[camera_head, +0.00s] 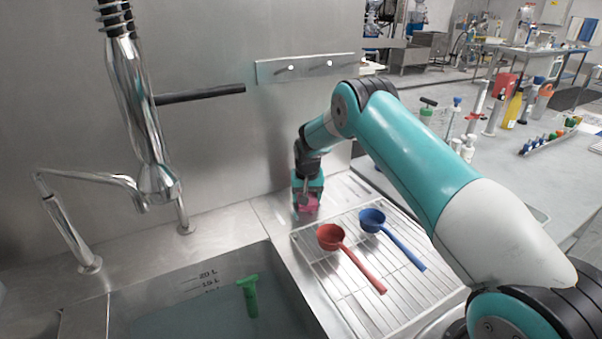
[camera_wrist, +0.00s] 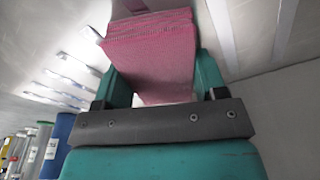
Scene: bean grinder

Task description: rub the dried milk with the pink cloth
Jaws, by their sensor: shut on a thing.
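The pink cloth (camera_head: 306,203) is in my gripper (camera_head: 305,192), at the back of the steel counter beside the sink, near the wall. In the wrist view the folded, ribbed pink cloth (camera_wrist: 150,52) fills the space between the two teal fingers of my gripper (camera_wrist: 163,80). My gripper is shut on it and points down. The cloth is at or very close to the counter surface; I cannot tell whether it touches. I see no dried milk; the cloth and gripper may hide it.
A wire rack (camera_head: 348,296) with a red ladle (camera_head: 331,237) and a blue ladle (camera_head: 373,220) lies in front of my gripper. The sink (camera_head: 150,297) at left holds water and a green tool (camera_head: 250,296). A chrome faucet (camera_head: 150,150) rises at left.

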